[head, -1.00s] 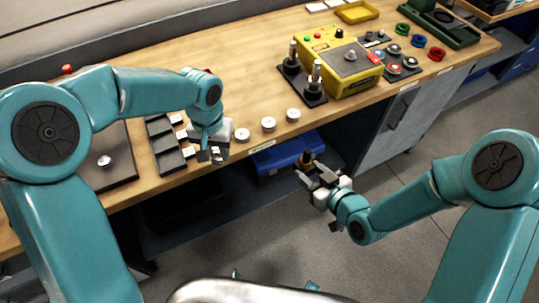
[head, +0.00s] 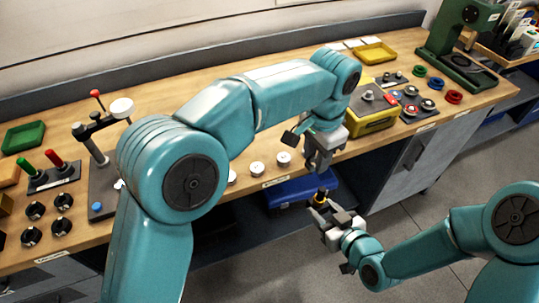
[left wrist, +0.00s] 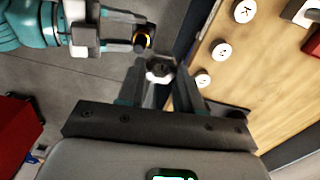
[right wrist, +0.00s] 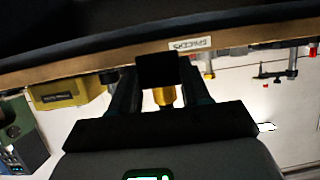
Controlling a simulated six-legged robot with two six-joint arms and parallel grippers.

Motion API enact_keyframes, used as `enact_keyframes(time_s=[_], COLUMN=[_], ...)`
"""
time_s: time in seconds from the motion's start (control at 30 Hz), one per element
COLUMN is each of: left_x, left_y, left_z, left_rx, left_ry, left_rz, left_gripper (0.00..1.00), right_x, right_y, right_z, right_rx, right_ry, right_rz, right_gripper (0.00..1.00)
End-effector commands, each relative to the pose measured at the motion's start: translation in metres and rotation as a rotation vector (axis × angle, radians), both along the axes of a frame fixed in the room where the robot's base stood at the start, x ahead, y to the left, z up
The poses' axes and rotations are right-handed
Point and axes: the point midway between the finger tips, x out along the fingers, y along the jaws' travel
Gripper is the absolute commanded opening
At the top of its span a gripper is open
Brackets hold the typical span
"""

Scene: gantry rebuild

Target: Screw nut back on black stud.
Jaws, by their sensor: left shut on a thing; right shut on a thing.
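My left gripper (head: 320,160) hangs over the bench's front edge, pointing down. My right gripper (head: 328,212) is out in front of the bench, below and close to the left one. It is shut on a piece with a black end and a yellow part (head: 320,197). This black and yellow piece also shows in the left wrist view (left wrist: 144,40), apart from the nut, and in the right wrist view (right wrist: 164,96). I cannot tell whether its black part is the stud.
Several white discs (head: 257,168) lie along the bench edge. A yellow box (head: 372,122) stands behind my left gripper. A blue bin (head: 298,190) sits under the bench (head: 225,75).

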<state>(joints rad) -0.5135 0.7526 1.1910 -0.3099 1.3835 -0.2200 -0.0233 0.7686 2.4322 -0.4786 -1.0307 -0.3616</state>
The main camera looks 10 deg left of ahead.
Motion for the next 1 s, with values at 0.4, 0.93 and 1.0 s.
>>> enact_keyframes(time_s=[0.4,0.93,1.0], left_x=[-0.015,-0.015,-0.015], left_y=[-0.033,-0.032,-0.032], left_z=[-0.012,-0.053,-0.055], left_rx=[0.001,0.0,0.0], left_ry=[0.002,0.0,0.0], left_rz=[-0.072,-0.07,-0.07], left_gripper=[0.05,0.05,0.05], right_x=[0.001,0.001,0.001], right_y=[0.0,0.0,0.0], right_z=[0.001,0.001,0.001], right_rx=[0.001,0.001,0.001], right_ry=[-0.003,-0.003,-0.003], right_rz=[-0.001,-0.001,-0.001], right_gripper=[0.0,0.0,0.0])
